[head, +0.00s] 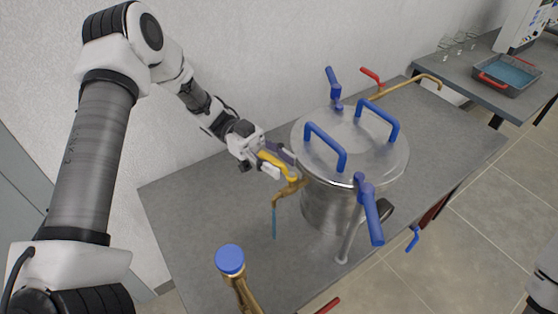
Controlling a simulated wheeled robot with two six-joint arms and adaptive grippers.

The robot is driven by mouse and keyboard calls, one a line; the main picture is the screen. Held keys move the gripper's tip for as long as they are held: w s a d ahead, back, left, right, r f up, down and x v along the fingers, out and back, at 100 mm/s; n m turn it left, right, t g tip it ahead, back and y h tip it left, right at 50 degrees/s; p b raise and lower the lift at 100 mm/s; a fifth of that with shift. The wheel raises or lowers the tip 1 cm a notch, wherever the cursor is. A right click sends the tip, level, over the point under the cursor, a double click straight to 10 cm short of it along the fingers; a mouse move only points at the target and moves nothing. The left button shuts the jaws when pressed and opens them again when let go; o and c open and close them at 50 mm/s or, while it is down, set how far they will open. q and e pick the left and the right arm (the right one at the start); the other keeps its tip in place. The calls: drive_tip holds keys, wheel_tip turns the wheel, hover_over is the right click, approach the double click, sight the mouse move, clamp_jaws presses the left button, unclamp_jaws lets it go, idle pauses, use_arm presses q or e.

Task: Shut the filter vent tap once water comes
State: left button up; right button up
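The filter vent tap (288,188) is a brass tap with a yellow handle (272,160), on the left side of the steel vessel (330,205). A thin blue stream of water (274,222) falls from its spout toward the table. My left gripper (277,162) is at the tap, with a finger on each side of the yellow handle. No gap shows between fingers and handle, and the gripper looks shut on it. The fingers hide part of the handle. My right gripper is out of view.
The vessel's lid has blue handles (327,147) and a blue clamp (369,208) in front. A brass pipe with a blue cap (230,259) stands at the table's (190,215) front. A red-handled tap (372,76) is behind. A side table holds a tray (510,75).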

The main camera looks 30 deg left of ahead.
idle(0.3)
use_arm(q)
drive_tip(key=v, duration=0.8)
